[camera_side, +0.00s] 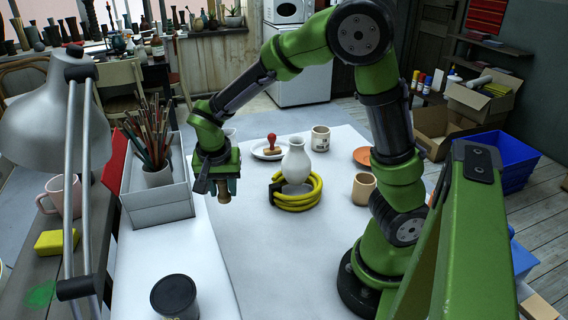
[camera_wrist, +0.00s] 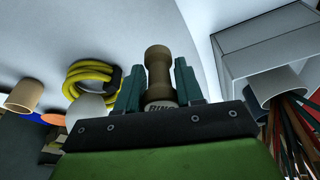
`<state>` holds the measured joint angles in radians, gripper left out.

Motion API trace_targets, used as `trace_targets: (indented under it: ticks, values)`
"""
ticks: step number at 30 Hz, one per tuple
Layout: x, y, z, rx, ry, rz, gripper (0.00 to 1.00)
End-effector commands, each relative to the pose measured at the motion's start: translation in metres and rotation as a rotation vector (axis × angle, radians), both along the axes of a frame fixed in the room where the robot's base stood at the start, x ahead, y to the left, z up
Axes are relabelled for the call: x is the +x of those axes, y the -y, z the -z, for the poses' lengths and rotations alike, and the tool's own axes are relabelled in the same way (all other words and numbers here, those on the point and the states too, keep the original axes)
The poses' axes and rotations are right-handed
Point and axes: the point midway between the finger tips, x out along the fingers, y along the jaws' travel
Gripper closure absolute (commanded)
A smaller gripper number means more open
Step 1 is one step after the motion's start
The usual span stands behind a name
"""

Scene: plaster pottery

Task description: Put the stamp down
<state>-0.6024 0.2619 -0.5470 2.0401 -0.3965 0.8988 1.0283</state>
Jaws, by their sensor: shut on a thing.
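My gripper (camera_side: 222,186) is shut on a brown wooden stamp (camera_side: 224,196), above the left part of the white table (camera_side: 265,250). In the wrist view the stamp (camera_wrist: 157,62) sits between the two teal fingers of my gripper (camera_wrist: 158,88). Its rounded brown end points away from the palm, and a pale band with partly hidden dark lettering shows near the palm. The stamp looks clear of the tabletop, but its exact height is hard to tell.
A white vase (camera_side: 295,163) stands within a coiled yellow hose (camera_side: 306,200) to the right. A red-knobbed object (camera_side: 271,141) sits on a white dish (camera_side: 262,154) behind. A grey box (camera_side: 158,208) with brushes stands left; a dark jar (camera_side: 174,295) is in front. The table's middle front is clear.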

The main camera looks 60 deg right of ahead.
Motion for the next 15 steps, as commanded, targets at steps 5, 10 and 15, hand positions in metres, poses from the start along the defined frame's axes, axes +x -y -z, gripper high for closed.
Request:
trace_targets:
  ticks: [5, 10, 15]
  values:
    - [-0.034, -0.017, 0.005, -0.001, -0.001, 0.346, 0.92]
    - [-0.069, -0.025, 0.010, -0.002, 0.000, 0.763, 0.93]
    - [-0.099, -0.023, 0.015, -0.002, 0.000, 1.199, 0.93]
